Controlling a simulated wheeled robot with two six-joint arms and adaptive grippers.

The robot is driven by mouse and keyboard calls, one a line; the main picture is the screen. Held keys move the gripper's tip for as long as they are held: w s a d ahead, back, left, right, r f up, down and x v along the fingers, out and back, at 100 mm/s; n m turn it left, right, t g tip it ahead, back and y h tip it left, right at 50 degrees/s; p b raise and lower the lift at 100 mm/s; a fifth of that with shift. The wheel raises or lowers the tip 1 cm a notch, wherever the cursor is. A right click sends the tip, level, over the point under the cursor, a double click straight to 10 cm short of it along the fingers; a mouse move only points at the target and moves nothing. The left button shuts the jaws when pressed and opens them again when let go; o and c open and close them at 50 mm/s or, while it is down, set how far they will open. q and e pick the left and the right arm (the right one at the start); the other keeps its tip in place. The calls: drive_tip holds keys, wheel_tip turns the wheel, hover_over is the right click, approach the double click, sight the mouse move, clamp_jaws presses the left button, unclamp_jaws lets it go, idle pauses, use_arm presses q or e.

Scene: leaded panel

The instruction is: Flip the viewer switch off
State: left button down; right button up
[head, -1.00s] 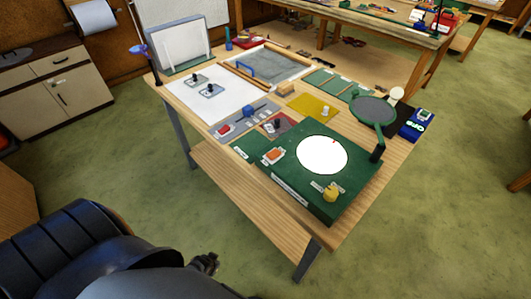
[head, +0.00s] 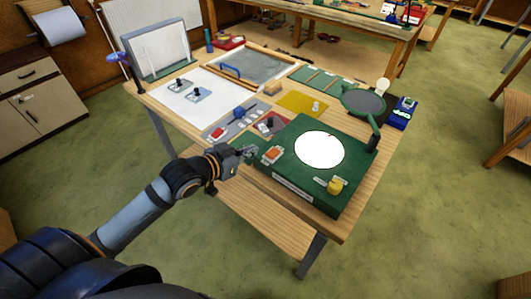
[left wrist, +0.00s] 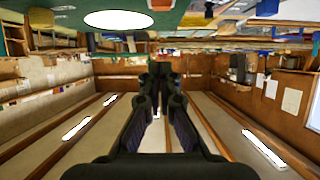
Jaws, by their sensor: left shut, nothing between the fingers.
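The viewer is a dark green box (head: 293,185) with a bright white round disc (head: 320,150) on top. A red-orange switch (head: 272,154) sits on a pale plate at its left corner, and a yellow knob (head: 335,187) at its front corner. My left gripper (head: 250,152) is shut and empty, just left of the switch at the box's left corner. I cannot tell whether it touches anything. The left wrist view shows the shut fingers (left wrist: 160,70) and the bright disc (left wrist: 118,19); I cannot make out the switch there. My right gripper is not in view.
A round magnifier (head: 363,102) on a green arm stands behind the viewer. A grey strip (head: 228,127) with a red button and a blue knob lies left of it, beside a red plate with a black knob (head: 270,122). The floor in front is clear.

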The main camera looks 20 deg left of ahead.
use_arm(q)
drive_tip(key=shift+a, duration=0.15)
drive_tip(key=shift+w, duration=0.1)
hover_over(268, 160)
drive_tip(key=f, duration=0.3)
drive_tip(key=shift+w+f, duration=0.25)
drive_tip(key=shift+f, duration=0.15)
drive_tip(key=f, duration=0.3)
drive_tip(key=shift+s+f+p, duration=0.25)
drive_tip(key=shift+f+p, duration=0.1)
drive_tip(key=shift+s+a+f, duration=0.1)
drive_tip(key=shift+s+f, duration=0.05)
drive_tip(key=shift+f, duration=0.15)
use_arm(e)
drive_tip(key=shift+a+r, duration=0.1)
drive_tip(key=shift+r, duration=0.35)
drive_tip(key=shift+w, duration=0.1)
